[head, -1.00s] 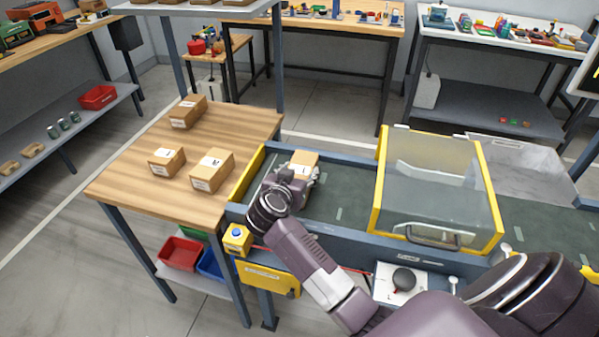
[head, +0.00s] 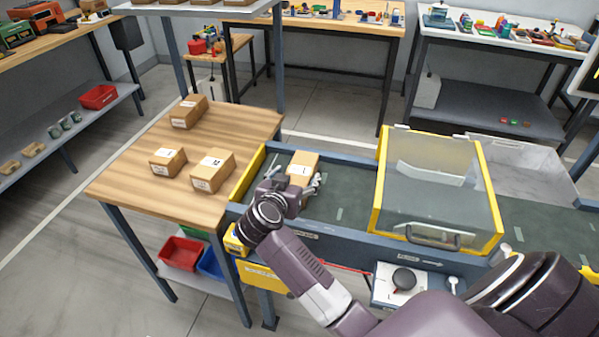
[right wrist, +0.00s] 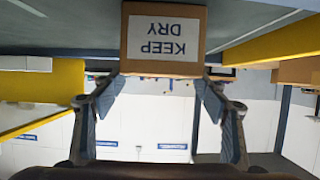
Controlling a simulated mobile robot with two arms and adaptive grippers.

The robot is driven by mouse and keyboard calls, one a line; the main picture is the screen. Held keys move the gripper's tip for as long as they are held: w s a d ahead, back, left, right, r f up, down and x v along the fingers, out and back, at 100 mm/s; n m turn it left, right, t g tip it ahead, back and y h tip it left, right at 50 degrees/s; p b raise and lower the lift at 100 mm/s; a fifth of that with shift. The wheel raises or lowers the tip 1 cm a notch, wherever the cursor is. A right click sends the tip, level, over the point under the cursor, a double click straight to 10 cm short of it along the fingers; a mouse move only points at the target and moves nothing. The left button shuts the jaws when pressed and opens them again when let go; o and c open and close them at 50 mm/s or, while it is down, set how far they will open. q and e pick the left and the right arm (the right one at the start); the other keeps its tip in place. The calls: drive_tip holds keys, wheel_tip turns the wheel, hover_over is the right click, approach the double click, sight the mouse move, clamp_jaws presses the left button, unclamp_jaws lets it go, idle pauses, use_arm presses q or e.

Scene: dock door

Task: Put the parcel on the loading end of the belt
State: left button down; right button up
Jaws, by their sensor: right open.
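The parcel (head: 303,161), a brown box with a white label, rests on the dark green belt (head: 345,192) at its left end, just inside the yellow end plate. In the right wrist view, which is upside down, the parcel (right wrist: 165,50) shows a "KEEP DRY" label. My right gripper (head: 296,181) is open at the near side of the parcel. In the right wrist view its fingers (right wrist: 161,84) are spread apart, with the parcel just beyond their tips and no clear grip on it. My left gripper is not in view.
Several other brown boxes, one of them (head: 212,170), stand on the wooden table (head: 130,190) to the left. A clear hood with a yellow frame (head: 378,190) covers the belt to the right. A control panel with a black knob (head: 404,279) is on the near side.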

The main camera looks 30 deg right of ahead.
drive_tip(key=v, duration=0.8)
